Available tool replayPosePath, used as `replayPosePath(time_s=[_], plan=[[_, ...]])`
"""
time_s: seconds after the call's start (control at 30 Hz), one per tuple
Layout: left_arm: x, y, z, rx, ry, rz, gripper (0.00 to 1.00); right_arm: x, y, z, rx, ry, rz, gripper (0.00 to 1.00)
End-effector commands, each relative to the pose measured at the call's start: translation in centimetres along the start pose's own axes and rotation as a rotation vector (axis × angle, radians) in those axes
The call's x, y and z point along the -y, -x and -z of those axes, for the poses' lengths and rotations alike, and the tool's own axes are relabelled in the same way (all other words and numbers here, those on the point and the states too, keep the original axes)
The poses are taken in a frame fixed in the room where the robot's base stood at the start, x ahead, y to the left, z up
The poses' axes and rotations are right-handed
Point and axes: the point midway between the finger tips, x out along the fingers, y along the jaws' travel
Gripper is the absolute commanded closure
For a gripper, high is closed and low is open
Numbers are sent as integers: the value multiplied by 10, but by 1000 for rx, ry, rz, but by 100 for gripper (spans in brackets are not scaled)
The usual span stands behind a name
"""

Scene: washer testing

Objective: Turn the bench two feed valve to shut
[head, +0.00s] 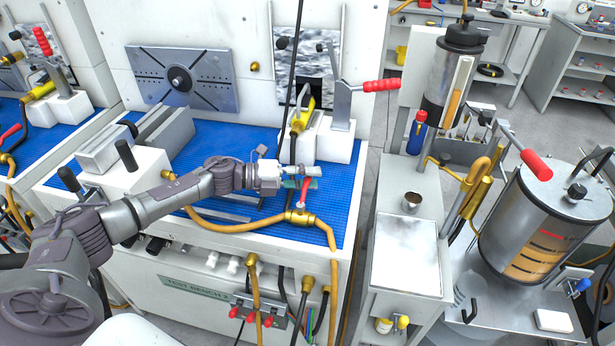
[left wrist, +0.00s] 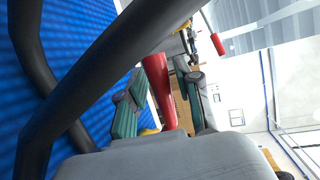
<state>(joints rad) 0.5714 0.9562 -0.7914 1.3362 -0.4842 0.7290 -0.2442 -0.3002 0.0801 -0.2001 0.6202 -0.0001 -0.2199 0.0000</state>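The feed valve with a brass body (head: 300,216) and a red lever handle (head: 304,192) sits at the front edge of the bench labelled TEST BENCH 2 (head: 195,290). My left gripper (head: 308,177) reaches in from the left at the top of the lever. The contact itself is partly hidden. My right gripper is out of view.
A white clamp block with a red-handled lever (head: 380,86) stands just behind the gripper. A yellow-brown hose (head: 240,226) runs along the bench front. A black cable (head: 292,80) hangs close by. Small red valves (head: 250,317) sit below. A grey cart (head: 405,255) stands to the right.

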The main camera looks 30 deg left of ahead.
Motion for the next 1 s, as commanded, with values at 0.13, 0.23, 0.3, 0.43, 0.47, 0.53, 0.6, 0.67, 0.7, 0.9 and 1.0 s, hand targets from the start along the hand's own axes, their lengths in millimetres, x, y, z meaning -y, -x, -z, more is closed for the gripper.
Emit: replayPosePath(time_s=[0.13,0.23,0.3,0.43,0.47,0.53,0.6,0.67,0.7,0.9,1.0], plan=[[0,0,-1,2,0,0,51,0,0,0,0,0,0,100],[0,1,-1,3,0,0,51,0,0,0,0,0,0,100],[0,1,-1,4,0,0,51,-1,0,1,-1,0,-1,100],[-1,7,-1,5,0,-2,51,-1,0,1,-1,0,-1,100],[-1,11,-1,5,0,-3,51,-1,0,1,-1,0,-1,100],[-1,21,-2,6,0,-4,51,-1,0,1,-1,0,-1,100],[-1,35,-1,5,0,-5,51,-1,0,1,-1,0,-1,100],[-2,49,-1,6,1,-6,51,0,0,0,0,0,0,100],[-2,58,-1,5,2,-6,51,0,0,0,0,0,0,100],[-1,97,-1,4,1,-5,51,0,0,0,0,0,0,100],[-1,110,-1,4,2,-4,51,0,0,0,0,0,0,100]])
